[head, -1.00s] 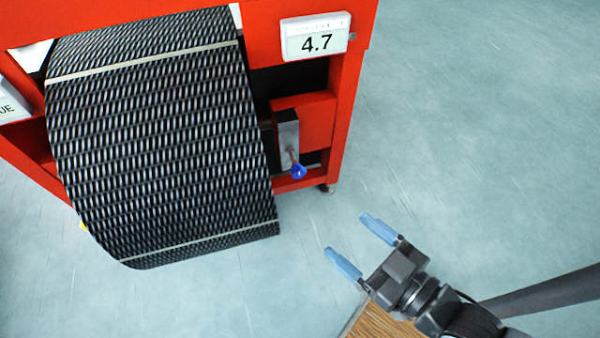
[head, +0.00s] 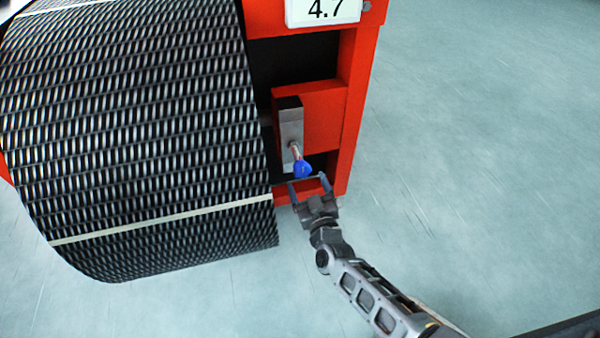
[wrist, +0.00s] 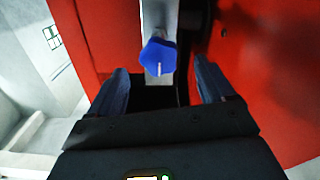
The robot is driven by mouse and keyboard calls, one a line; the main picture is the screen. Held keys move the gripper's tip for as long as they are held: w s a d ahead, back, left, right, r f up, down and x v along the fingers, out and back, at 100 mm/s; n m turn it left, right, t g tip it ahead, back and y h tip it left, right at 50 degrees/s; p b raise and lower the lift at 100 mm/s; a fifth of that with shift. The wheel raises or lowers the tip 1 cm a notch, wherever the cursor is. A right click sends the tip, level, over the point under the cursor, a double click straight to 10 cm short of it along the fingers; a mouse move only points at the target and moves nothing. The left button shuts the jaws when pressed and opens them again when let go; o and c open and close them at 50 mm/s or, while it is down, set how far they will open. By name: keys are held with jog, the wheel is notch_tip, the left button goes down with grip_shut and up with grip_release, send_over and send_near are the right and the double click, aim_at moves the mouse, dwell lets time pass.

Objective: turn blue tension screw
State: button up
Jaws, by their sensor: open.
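The blue tension screw (head: 303,169) is a small blue knob on a thin shaft, standing out from a grey metal block (head: 291,127) on the red frame. My gripper (head: 308,183) is open just in front of and below the knob in the head view, with its fingers pointing at it. In the wrist view the blue knob (wrist: 158,56) sits between and a little beyond the two blue fingertips (wrist: 160,80), with a pale line on its face. I see a gap on both sides, and no finger appears to touch it.
The black mesh belt (head: 140,130) hangs in a curve just left of the screw. The red frame (head: 355,100) rises on the right and carries a display (head: 325,10) reading 4.7, partly cut off. The floor (head: 480,150) to the right is clear.

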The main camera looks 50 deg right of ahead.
aim_at(303, 173)
jog(key=b+x, duration=0.1)
jog(key=x, duration=0.7)
jog(key=shift+d+b, duration=0.1)
jog(key=shift+b, duration=0.2)
jog(key=shift+c, duration=0.4)
jog(key=c, duration=1)
jog(key=shift+o, duration=0.2)
jog(key=shift+s, duration=0.1)
jog(key=shift+m, duration=0.4)
jog(key=m+b, duration=0.1)
jog(key=m, duration=0.4)
jog(key=shift+f+m, duration=0.1)
jog(key=shift+m, duration=0.2)
jog(key=m+b, duration=0.1)
jog(key=m, duration=0.4)
jog(key=shift+m+b, duration=0.3)
jog(key=shift+b, duration=0.1)
